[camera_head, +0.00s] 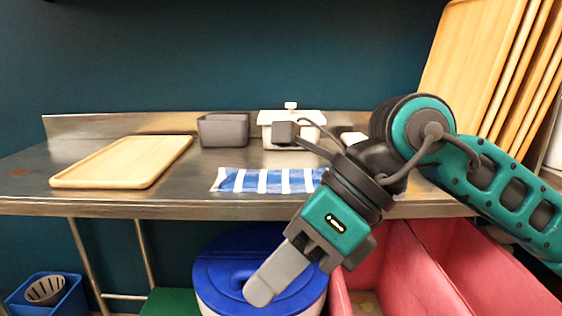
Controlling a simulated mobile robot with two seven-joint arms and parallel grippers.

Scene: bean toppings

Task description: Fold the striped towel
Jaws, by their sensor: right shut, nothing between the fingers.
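The striped towel (262,181), blue and white, lies near the front edge of the metal table. It shows as a long, low strip, and its right end is partly covered by my right arm. My right gripper (262,291) comes in from the right and points down and to the left, in front of the table edge and lower than the towel. Its fingers are together with nothing between them, apart from the towel. My left gripper does not show.
A wooden tray (125,162) lies left on the table. A dark grey container (223,130) and a white lidded pot (290,117) stand at the back. Wooden boards (470,50) lean at the right. Below are a blue-lidded bin (215,270) and red bins (440,270).

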